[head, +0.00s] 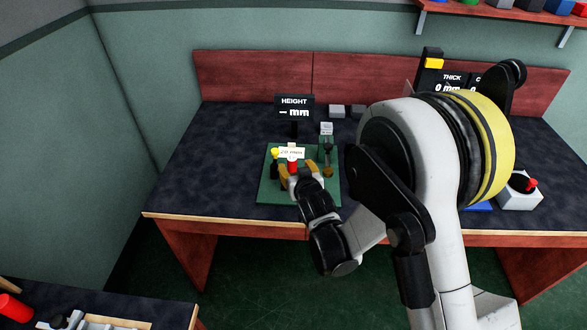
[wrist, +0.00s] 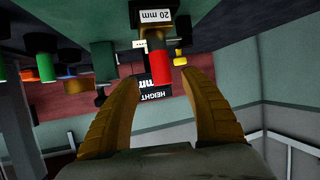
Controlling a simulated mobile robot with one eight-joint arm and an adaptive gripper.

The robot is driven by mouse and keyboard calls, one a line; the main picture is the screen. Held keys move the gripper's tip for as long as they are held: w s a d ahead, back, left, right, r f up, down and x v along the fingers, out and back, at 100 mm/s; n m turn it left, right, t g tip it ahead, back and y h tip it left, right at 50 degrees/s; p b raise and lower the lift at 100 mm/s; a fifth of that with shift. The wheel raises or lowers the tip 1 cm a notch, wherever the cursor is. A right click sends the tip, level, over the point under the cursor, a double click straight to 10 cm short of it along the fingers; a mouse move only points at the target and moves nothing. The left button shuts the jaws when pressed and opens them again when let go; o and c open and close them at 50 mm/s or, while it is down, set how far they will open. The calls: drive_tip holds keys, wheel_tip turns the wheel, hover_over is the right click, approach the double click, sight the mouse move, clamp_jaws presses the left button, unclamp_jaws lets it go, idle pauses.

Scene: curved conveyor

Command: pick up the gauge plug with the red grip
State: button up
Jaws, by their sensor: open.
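The gauge plug with the red grip (head: 292,166) stands on the green board (head: 263,190) on the desk, at my fingertips. In the wrist view, which is upside down, its red grip (wrist: 160,67) lies between and just beyond the two yellow-brown fingertips, below a dark block with a "20 mm" label (wrist: 155,16). My gripper (head: 297,170) is open and reaches over the board from the front; the wrist view shows its fingers (wrist: 161,80) spread with nothing held. Whether a finger touches the grip I cannot tell.
A plug with a yellow grip (head: 275,155) stands close left of the red one. A dark upright piece (head: 327,155) stands right. The "HEIGHT" display (head: 294,106) and small grey blocks (head: 337,111) are behind. The desk's left part is clear.

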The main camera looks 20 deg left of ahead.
sight(293, 166)
drive_tip(key=b+x, duration=0.1)
drive_tip(key=x, duration=0.1)
drive_tip(key=b+x, duration=0.1)
drive_tip(key=x, duration=0.2)
drive_tip(key=shift+s+a+f, duration=0.1)
drive_tip(key=shift+s+f, duration=0.05)
drive_tip(key=shift+f, duration=0.2)
drive_tip(key=shift+r, duration=0.1)
clamp_jaws()
